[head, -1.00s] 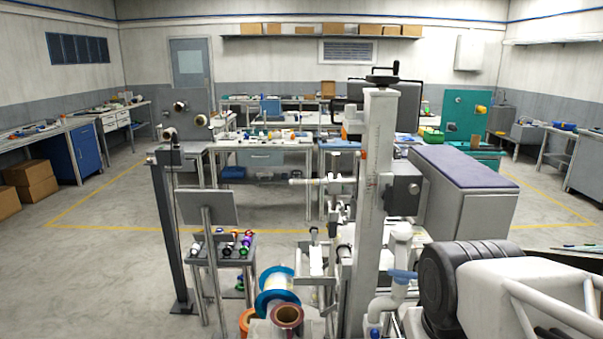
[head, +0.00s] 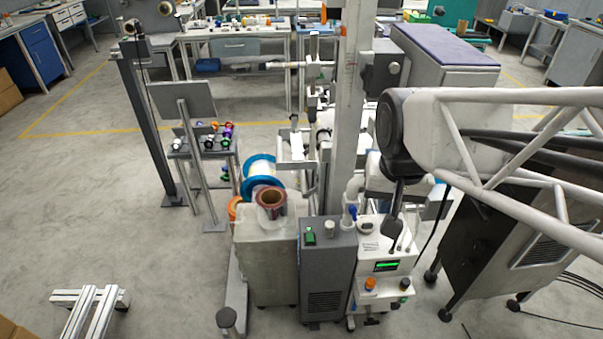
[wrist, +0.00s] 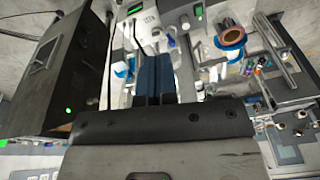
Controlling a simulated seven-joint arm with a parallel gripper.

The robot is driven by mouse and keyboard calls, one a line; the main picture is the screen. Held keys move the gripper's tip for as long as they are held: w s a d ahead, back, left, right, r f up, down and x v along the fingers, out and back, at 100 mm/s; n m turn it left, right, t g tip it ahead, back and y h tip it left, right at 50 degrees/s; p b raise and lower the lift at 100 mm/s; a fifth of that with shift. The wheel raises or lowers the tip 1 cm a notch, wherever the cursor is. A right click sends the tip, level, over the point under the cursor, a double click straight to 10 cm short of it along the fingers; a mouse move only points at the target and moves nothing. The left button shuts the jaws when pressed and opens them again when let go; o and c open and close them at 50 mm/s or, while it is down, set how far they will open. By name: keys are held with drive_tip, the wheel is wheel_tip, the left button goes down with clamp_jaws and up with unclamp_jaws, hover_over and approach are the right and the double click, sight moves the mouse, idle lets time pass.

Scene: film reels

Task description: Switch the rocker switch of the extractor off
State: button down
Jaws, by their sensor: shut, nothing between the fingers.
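A grey cabinet (head: 326,273) with a vent grille, which looks like the extractor, stands at the lower middle in the head view. A small green rocker switch (head: 310,237) sits on its upper face at the left. I cannot tell which way the rocker is tilted. In the wrist view my gripper (wrist: 153,62) shows as two dark blue fingers close together, shut and empty. The fingers point toward the row of machines and appear apart from the switch. In the head view my arm reaches in from the right; the fingertips are hard to make out there.
A white machine (head: 385,280) with a green display and orange knob stands right of the grey cabinet. A pale cabinet (head: 268,262) with a brown reel (head: 271,197) above it stands left. A tall post (head: 347,110) rises behind. Open floor lies to the left.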

drive_tip(key=w+a+f+m+g, duration=0.15)
drive_tip(key=w+f+m, duration=0.25)
drive_tip(key=w, duration=0.6)
drive_tip(key=m+g, duration=0.3)
drive_tip(key=m, duration=0.9)
hover_over(310, 240)
drive_tip(key=w, duration=0.3)
drive_tip(key=w+f+x, duration=0.1)
drive_tip(key=w+x, duration=0.1)
drive_tip(key=x, duration=1)
drive_tip(key=w+x, duration=0.3)
drive_tip(key=x, duration=1)
drive_tip(key=shift+r, duration=0.15)
drive_tip(key=shift+x, duration=7)
drive_tip(key=shift+w, duration=0.2)
